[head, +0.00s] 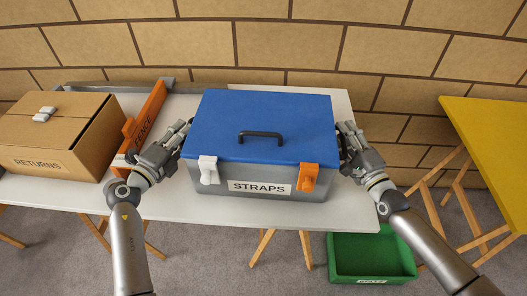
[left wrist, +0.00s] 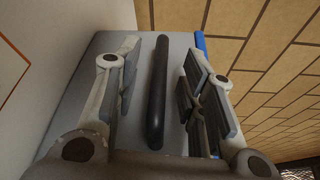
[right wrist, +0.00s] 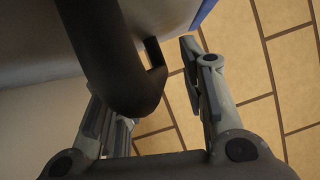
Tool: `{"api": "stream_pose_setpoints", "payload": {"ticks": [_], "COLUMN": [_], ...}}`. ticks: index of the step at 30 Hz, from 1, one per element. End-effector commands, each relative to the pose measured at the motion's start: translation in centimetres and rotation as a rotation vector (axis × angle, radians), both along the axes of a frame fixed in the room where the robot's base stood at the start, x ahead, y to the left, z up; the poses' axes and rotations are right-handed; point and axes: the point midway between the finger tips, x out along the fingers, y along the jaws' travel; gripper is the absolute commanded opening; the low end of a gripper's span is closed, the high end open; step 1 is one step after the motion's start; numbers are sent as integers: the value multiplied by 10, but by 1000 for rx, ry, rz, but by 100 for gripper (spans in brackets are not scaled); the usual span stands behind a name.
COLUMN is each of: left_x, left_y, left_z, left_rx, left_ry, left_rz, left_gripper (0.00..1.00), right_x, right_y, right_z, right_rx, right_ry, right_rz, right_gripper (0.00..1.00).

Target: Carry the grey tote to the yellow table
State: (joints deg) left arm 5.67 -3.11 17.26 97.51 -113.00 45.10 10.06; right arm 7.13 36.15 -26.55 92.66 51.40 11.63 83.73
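The grey tote (head: 222,184) has a blue lid (head: 215,115) with a black top handle, a white latch, an orange latch and a STRAPS label. It stands on a white table. My left gripper (head: 177,140) is at its left side; in the left wrist view a black side handle (left wrist: 157,90) runs between its open fingers (left wrist: 157,88), with gaps. My right gripper (head: 347,143) is at its right side; in the right wrist view another black side handle (right wrist: 110,60) lies between or in front of its open fingers (right wrist: 150,90). The yellow table (head: 490,135) is at the far right.
A cardboard RETURNS box (head: 45,135) and an orange FENCE level (head: 146,125) lie left of the tote on the white table (head: 240,211). A green crate (head: 372,255) sits on the floor between the tables. A brick wall (head: 280,45) closes the back.

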Motion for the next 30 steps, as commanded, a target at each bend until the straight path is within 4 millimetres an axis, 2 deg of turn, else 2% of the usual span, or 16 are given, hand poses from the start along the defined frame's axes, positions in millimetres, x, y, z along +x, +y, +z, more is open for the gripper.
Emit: {"api": "stream_pose_setpoints", "payload": {"ticks": [1,9,10,30], "left_x": [0,0,0,0], "left_y": [0,0,0,1], "left_z": [0,0,0,3], "left_rx": [0,0,-1,-1], "left_ry": [0,0,0,-3], "left_rz": [0,0,0,0], "left_gripper": [36,1,0,0], "right_x": [0,0,0,0], "right_y": [0,0,0,0], "right_z": [0,0,0,3], "right_rx": [0,0,0,0], "right_ry": [0,0,0,-3], "right_rz": [0,0,0,-1], "right_gripper": [37,2,0,0]}}
